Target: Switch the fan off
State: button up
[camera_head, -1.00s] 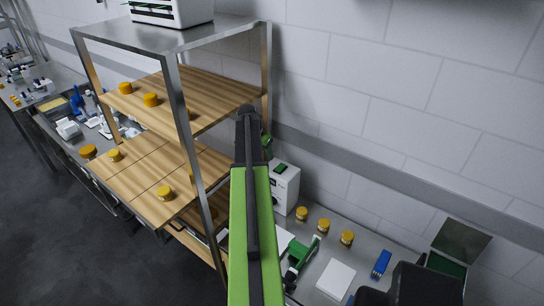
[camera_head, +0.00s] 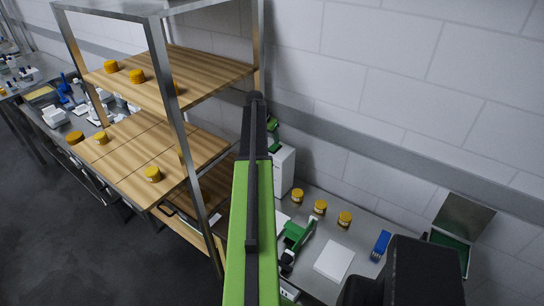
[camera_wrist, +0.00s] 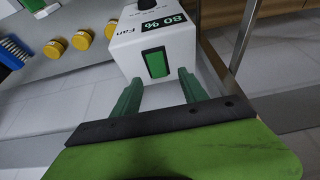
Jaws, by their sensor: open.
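The fan control box (camera_wrist: 130,48) is white, with "Fan" and "80 %" lettering on it. A green rocker switch (camera_wrist: 156,62) sits on its face in a dark frame, and part of a black knob (camera_wrist: 147,4) shows beyond it. In the wrist view my gripper (camera_wrist: 159,80) is open and empty, its two green fingers apart on either side of the switch's near end. I cannot tell whether they touch the box. In the head view the white box (camera_head: 284,168) stands against the wall, partly behind my arm, with my gripper (camera_head: 273,133) at its top.
A shelf rack (camera_head: 178,120) with yellow-lidded jars stands left of the box. Several jars (camera_head: 320,207), a green tool (camera_head: 295,237), a white block (camera_head: 334,260) and a blue brush (camera_head: 381,245) lie on the counter to the right. The tiled wall is close behind.

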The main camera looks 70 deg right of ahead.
aim_at(274, 146)
jog(key=b+x, duration=0.4)
jog(key=x, duration=0.2)
